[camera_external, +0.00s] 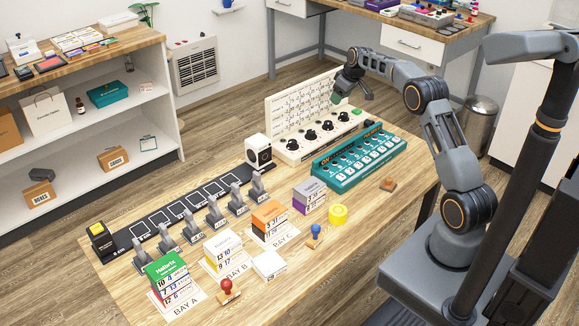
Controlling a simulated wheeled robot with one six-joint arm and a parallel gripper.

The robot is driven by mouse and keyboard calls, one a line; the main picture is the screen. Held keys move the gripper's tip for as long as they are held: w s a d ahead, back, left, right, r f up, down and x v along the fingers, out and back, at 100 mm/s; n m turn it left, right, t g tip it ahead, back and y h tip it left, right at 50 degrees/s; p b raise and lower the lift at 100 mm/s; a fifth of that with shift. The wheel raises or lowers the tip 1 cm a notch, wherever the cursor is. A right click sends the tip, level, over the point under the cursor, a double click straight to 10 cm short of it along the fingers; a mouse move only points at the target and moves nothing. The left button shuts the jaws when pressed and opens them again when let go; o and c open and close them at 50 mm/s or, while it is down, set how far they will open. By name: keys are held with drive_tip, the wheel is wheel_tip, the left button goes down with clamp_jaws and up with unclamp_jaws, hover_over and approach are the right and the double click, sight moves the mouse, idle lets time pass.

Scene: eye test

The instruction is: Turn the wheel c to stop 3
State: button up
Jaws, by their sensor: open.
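A cream panel (291,157) stands at the back of the wooden table, with a row of several black round wheels on its sloped front and an upright printed chart (290,112) behind them. One of the wheels (327,125) sits right of the row's middle. The letters and stop numbers are too small to read, so I cannot tell which wheel is c or where it points. My gripper (353,98) is open and empty, above the right end of the panel and apart from the wheels. It hides part of the chart's right edge.
A teal panel (360,152) with switches stands close in front of the cream panel. A black and white box (258,152) is at its left. Card stacks, stamps (229,290), a yellow disc (338,214) and a row of grey levers (213,213) occupy the table's left and middle.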

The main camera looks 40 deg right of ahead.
sight(328, 122)
drive_tip(key=w+f, duration=0.1)
drive_tip(key=f, duration=0.3)
drive_tip(key=w+f+m+p, duration=0.1)
drive_tip(key=w+f, duration=0.1)
drive_tip(key=f, duration=0.3)
drive_tip(key=w+f+m, duration=0.1)
drive_tip(key=w+f, duration=0.1)
drive_tip(key=f, duration=0.3)
drive_tip(key=shift+w+d+h, duration=0.25)
drive_tip(key=shift+d+h, duration=0.05)
drive_tip(key=shift+d, duration=0.1)
drive_tip(key=shift+c, duration=0.2)
